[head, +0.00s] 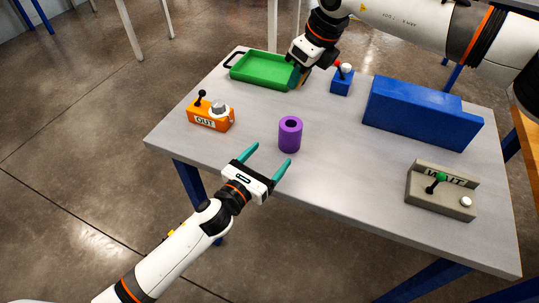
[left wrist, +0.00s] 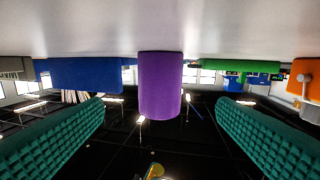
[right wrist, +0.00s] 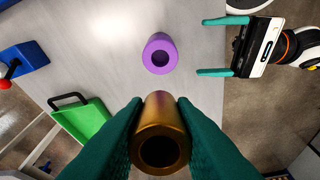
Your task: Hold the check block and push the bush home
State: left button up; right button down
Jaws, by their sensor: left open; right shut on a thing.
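The check block, a purple upright cylinder with a round hole in its top (head: 290,138), stands on the table. It also shows in the left wrist view (left wrist: 160,85) and the right wrist view (right wrist: 160,42). My left gripper (head: 268,160) is open just in front of it, fingers pointing towards it, not touching it. My right gripper (head: 299,78) is shut on the bush, a bronze hollow cylinder (right wrist: 160,108), near the green tray. In the head view the fingers mostly hide the bush.
The green tray (head: 262,71) lies at the back left. An orange block marked OUT (head: 205,121) stands left, a small blue block with a red-tipped lever (head: 341,87) behind. A long blue block (head: 420,115) and a grey lever fixture (head: 435,200) are right. The table's front middle is clear.

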aim_at(293, 131)
pick_arm(q)
jog(key=x, duration=1.2)
jog(key=shift+d, duration=0.1)
jog(key=c, duration=1.1)
jog(key=o, duration=1)
jog(key=shift+c, duration=0.4)
jog(key=c, duration=0.7)
